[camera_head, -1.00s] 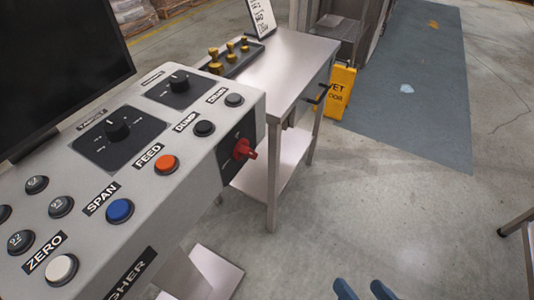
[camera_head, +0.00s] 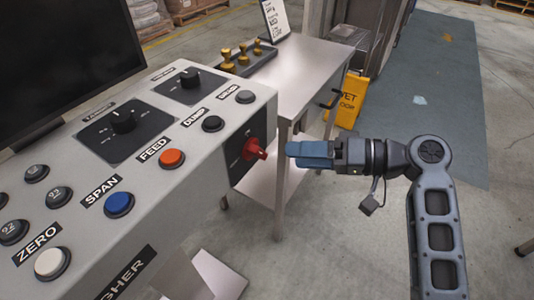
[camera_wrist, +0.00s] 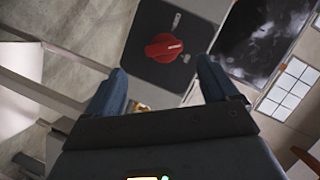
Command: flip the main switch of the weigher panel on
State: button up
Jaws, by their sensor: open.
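The weigher panel (camera_head: 185,215) fills the left of the head view, with labelled buttons and dials on its sloped top. Its main switch is a red rotary knob (camera_head: 254,149) on a dark plate (camera_head: 238,158) on the panel's right end face. In the wrist view the red knob (camera_wrist: 164,47) sits on the dark plate (camera_wrist: 150,25), ahead of the fingertips and a little above the midpoint between them. My gripper (camera_head: 290,153) has blue fingers and points left at the knob, a short gap away. In the wrist view the fingers (camera_wrist: 160,80) are apart with nothing between them.
A steel table (camera_head: 300,65) stands behind the panel, with a dark tray of brass weights (camera_head: 242,55) and a framed sign (camera_head: 276,18). A yellow wet-floor sign (camera_head: 348,98) stands beside it. A monitor (camera_head: 60,60) rises behind the panel. Open floor lies right.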

aim_at(264, 153)
jog(key=shift+r+p+x, duration=0.15)
jog(key=shift+p+x, duration=0.1)
jog(key=shift+x, duration=1.7)
jog(key=shift+r+p+x, duration=0.1)
jog(key=shift+p+x, duration=0.1)
jog(key=shift+x, duration=1.7)
jog(key=c, duration=1.1)
jog(key=shift+o, duration=0.2)
